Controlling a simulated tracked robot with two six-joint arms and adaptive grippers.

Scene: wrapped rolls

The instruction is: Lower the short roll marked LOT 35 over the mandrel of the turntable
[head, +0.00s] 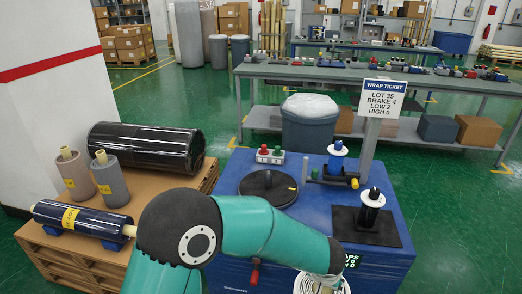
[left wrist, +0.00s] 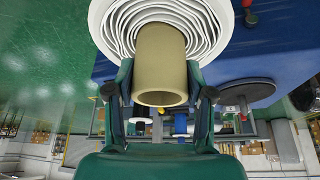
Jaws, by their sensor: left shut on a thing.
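My left gripper (left wrist: 159,76) is shut on the tan core of a roll with white wound layers (left wrist: 105,25) in the left wrist view. The roll's white edge also shows at the bottom of the head view (head: 306,284), by the front of the blue machine, partly hidden by my left arm. No lot mark is readable on it. My right gripper is not in view.
A ticket (head: 378,98) reads LOT 35, BRAKE 4, LOW 2, HIGH 0. A black-and-white spindle (head: 371,212), a blue spool (head: 337,152) and a button box (head: 270,155) stand around the turntable. Several rolls, including a large black one (head: 140,148), rest on the pallet (head: 196,182) at left.

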